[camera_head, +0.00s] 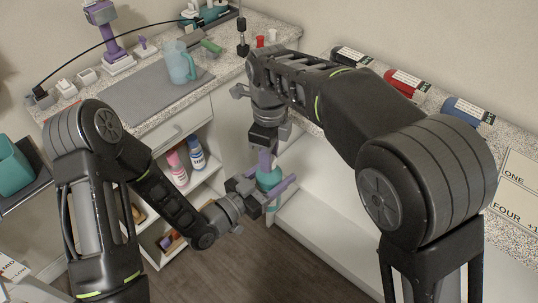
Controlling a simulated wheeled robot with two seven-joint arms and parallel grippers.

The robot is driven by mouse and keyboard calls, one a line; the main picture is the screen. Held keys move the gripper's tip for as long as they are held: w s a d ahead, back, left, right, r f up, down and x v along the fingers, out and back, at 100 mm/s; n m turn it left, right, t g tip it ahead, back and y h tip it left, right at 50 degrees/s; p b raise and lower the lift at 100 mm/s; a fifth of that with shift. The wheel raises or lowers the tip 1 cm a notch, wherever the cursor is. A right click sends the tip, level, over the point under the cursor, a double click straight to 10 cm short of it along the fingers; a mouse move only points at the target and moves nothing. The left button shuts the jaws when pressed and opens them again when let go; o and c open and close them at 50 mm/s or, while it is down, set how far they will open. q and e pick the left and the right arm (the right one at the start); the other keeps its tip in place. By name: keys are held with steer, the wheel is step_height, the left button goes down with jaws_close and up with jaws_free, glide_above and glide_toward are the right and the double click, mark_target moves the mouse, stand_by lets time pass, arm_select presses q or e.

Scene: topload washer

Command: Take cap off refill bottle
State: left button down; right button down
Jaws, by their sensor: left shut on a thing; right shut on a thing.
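A teal refill bottle (269,178) is held upright in the air near the middle of the camera_head view, in front of the white shelf unit. My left gripper (266,190) comes in from the left and is shut around the bottle's body, with its purple fingers on either side. My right gripper (265,163) points down from above and is shut at the bottle's top. The cap is hidden by the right fingers, so I cannot tell whether it is still seated on the bottle.
A counter with a grey mat (150,98) and a light blue pitcher (180,62) is at the back left. Pink (177,167) and blue-labelled (196,153) bottles stand on shelves below it. Black, red (405,82) and blue (467,109) labelled items line the right counter.

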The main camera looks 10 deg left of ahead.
steer(key=n, duration=0.5)
steer(key=shift+n, duration=0.4)
steer(key=n, duration=0.8)
steer(key=shift+n, duration=0.3)
steer(key=n, duration=0.5)
steer(key=shift+n, duration=0.3)
steer(key=n, duration=0.2)
steer(key=shift+n, duration=0.4)
steer(key=n, duration=0.5)
steer(key=shift+n, duration=0.3)
steer(key=n, duration=0.5)
steer(key=shift+r+n, duration=0.1)
steer(key=shift+n, duration=0.2)
steer(key=n, duration=1)
steer(key=shift+n, duration=0.4)
steer(key=n, duration=0.5)
steer(key=shift+r, duration=0.25)
